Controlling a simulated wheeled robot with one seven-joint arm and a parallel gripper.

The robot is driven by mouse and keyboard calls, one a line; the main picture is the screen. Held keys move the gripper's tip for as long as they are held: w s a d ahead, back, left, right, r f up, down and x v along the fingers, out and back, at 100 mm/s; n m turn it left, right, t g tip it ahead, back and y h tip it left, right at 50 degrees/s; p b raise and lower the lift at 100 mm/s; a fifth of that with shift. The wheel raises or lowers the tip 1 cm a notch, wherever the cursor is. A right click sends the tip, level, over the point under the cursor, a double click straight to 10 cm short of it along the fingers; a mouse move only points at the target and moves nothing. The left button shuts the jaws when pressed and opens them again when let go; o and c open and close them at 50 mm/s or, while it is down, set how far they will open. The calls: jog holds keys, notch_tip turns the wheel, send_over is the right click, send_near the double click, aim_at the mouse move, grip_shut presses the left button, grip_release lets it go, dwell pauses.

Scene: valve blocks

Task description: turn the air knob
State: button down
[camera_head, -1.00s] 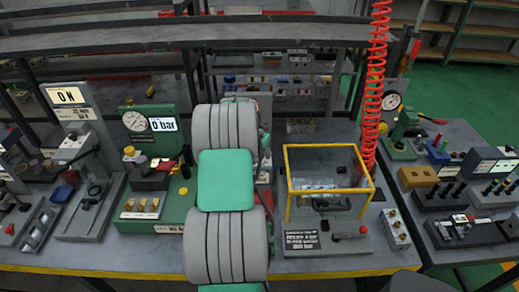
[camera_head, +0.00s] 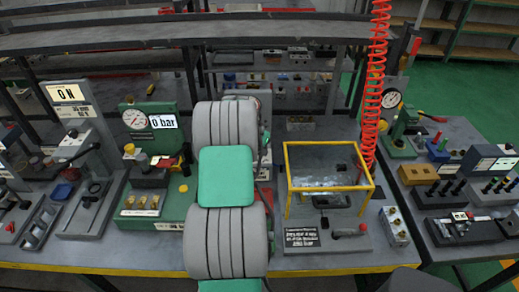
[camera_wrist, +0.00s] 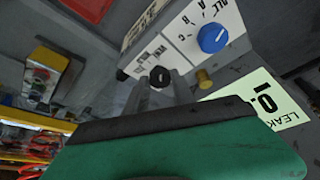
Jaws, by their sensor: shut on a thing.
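In the wrist view, a small round black knob (camera_wrist: 155,72) sits on a white panel with upside-down lettering, most of it unreadable. My gripper (camera_wrist: 161,84) has its two grey fingers on either side of this knob and is shut on it. A larger blue knob (camera_wrist: 212,38) stands on the same panel to the upper right, apart from the fingers. I cannot read a label that names either one as the air knob. In the head view, my grey and green arm hides the gripper and this panel.
A brass-coloured fitting (camera_wrist: 204,78) and a pale LEAK card (camera_wrist: 262,103) are right of the fingers. On the bench, a green gauge block (camera_head: 158,207) stands left of my arm, and a yellow-framed clear box (camera_head: 330,144) and red coiled hose (camera_head: 375,75) stand right.

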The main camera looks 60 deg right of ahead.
jog(key=shift+s+f+n+b, duration=0.1)
jog(key=shift+n+b, duration=0.2)
jog(key=shift+b, duration=0.1)
jog(key=n+b, duration=0.1)
jog(key=n+t+b, duration=0.1)
jog(key=n+b, duration=0.1)
jog(key=shift+s+f+t, duration=0.1)
jog(key=shift+s+t, duration=0.05)
jog(key=shift+t, duration=0.15)
jog(key=n+b, duration=0.1)
jog(key=n, duration=0.1)
jog(key=n+t+b, duration=0.1)
jog(key=n, duration=0.1)
jog(key=n+t+y+b, duration=0.1)
jog(key=shift+s+d+n, duration=0.2)
jog(key=shift+s+n, duration=0.05)
jog(key=shift+n, duration=0.15)
jog(key=n+y, duration=0.1)
jog(key=n, duration=0.3)
jog(key=shift+s+d+r+n+t+y, duration=0.1)
jog(key=shift+d+r+n+t+y, duration=0.1)
jog(key=shift+n+t+y, duration=0.15)
jog(key=shift+d+n+t+y+p, duration=0.15)
jog(key=shift+n+y+p, duration=0.2)
jog(key=shift+n, duration=0.6)
jog(key=shift+a+n+t+y+p, duration=0.1)
jog(key=shift+n+y+p, duration=0.25)
jog(key=shift+n, duration=0.55)
jog(key=c, duration=1.1)
grip_release()
